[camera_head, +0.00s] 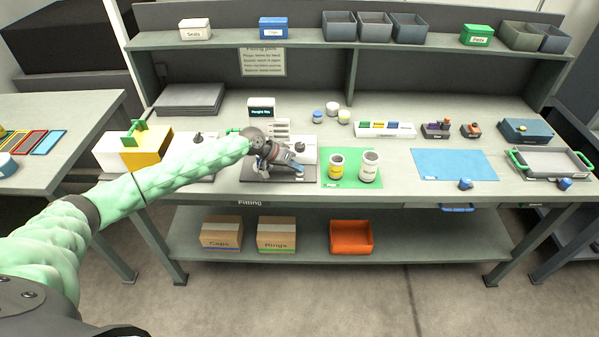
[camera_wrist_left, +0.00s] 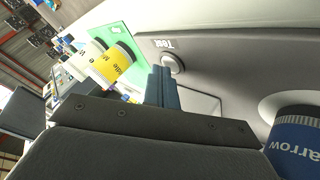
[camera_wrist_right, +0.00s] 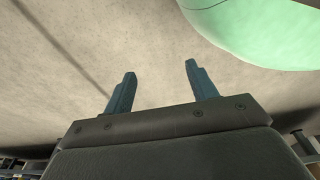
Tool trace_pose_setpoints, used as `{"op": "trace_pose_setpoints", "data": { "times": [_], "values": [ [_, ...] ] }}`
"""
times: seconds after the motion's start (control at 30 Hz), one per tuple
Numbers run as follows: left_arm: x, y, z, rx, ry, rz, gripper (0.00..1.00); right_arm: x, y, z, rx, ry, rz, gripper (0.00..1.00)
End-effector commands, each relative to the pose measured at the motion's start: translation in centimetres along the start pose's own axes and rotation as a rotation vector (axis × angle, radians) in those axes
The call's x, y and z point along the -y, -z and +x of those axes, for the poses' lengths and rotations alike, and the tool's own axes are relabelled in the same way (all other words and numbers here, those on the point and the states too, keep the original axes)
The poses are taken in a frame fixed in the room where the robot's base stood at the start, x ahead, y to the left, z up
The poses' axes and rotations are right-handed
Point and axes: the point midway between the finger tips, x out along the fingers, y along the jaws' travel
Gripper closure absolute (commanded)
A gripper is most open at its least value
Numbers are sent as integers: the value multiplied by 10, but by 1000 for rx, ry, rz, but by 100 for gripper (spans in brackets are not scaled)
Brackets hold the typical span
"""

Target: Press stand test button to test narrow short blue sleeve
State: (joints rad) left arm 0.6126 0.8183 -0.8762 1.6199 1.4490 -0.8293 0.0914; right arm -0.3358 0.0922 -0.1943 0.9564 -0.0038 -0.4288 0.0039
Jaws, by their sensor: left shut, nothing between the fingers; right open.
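The test button (camera_wrist_left: 173,62) is a round grey button beside a "Test" label on the stand (camera_wrist_left: 215,45). My left gripper (camera_wrist_left: 162,70) is shut and empty, with its fingertips right at the button's edge. I cannot tell whether they touch it or press it. The blue sleeve (camera_wrist_left: 296,145), with "arrow" readable on its label, is at the right edge of the left wrist view. In the head view my left gripper (camera_head: 296,168) is over the stand, and my arm hides the sleeve and button. My right gripper (camera_wrist_right: 160,85) is open and empty above the floor.
A small display (camera_head: 262,112) stands behind the stand. A green mat (camera_head: 350,182) with a yellow-labelled jar (camera_head: 336,166) and a white jar (camera_head: 369,167) lies to the right. A blue mat (camera_head: 453,164) is further right, mostly clear. A shelf (camera_head: 340,42) with bins runs behind.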

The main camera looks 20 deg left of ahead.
Motion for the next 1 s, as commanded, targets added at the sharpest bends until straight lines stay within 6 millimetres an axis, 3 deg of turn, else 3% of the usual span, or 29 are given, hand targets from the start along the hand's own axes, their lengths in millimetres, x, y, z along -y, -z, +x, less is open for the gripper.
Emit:
{"op": "trace_pose_setpoints", "data": {
  "times": [0.33, 0.73, 1.0],
  "values": [
    [-6, 5, -8, 1, 0, 0, 100, 13, 4, -8, -2, 12, 6, 43],
    [-8, 7, -11, 1, 0, 0, 100, -3, 0, -9, 3, -2, -2, 43],
    [-14, 14, -19, 0, 0, 0, 100, 1, 2, -17, 2, 1, 0, 43]
  ]
}}
